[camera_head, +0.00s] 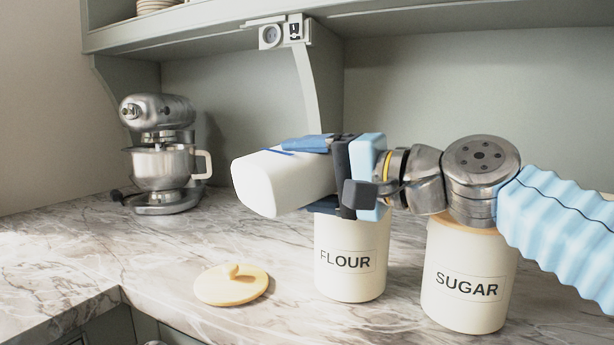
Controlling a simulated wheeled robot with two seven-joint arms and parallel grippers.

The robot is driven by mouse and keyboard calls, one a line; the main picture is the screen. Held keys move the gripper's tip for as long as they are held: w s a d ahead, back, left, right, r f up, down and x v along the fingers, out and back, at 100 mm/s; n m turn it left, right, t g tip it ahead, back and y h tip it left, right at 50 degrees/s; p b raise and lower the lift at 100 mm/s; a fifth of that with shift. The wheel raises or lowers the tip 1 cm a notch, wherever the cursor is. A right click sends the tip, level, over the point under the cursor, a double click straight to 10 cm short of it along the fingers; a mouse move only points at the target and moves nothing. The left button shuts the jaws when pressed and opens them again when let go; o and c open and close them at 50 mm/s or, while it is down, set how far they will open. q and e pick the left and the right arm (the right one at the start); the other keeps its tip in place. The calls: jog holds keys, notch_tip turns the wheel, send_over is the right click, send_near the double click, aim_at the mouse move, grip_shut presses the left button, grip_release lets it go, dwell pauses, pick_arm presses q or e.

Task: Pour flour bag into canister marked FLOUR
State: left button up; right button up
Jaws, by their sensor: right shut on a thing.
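A white flour bag (272,183) is held sideways and tilted by my right gripper (308,172), which is shut on it from the right. The bag is above the counter, to the upper left of the canister marked FLOUR (350,265). The bag's far side and its opening cannot be made out. The canister stands upright on the counter, its top hidden behind my gripper. A round wooden lid (231,286) with a knob lies on the counter left of it. My left gripper is not in view.
A canister marked SUGAR (468,285) stands right of the FLOUR one, under my right wrist. A metal stand mixer (162,155) is at the back left. A shelf (215,38) overhangs the marble counter (75,245), which is clear at the left.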

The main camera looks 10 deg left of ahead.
jog(key=shift+w+d+r+m+y, duration=0.15)
jog(key=shift+r+m+y, duration=0.25)
jog(key=shift+r+m, duration=0.6)
dwell(0.6)
jog(key=shift+w+d+r+m+t+y, duration=0.15)
jog(key=shift+d+r+m+t+y, duration=0.1)
jog(key=shift+r+m, duration=0.45)
jog(key=shift+w+d+r+m+t+y, duration=0.15)
jog(key=shift+r+m+y, duration=0.1)
jog(key=shift+r+m, duration=0.4)
dwell(1.1)
jog(key=shift+w+d+r+m+t+y, duration=0.15)
jog(key=shift+w+d+r+m+t, duration=0.3)
jog(key=shift+m, duration=0.4)
jog(key=shift+w+d+r+m+t+y, duration=0.1)
jog(key=shift+w+d+r+m+t, duration=0.1)
jog(key=shift+r+m, duration=0.5)
jog(key=shift+w+d+r+m+t+y, duration=0.15)
jog(key=shift+w+d+r+m+t, duration=0.15)
jog(key=shift+m, duration=0.7)
dwell(1.4)
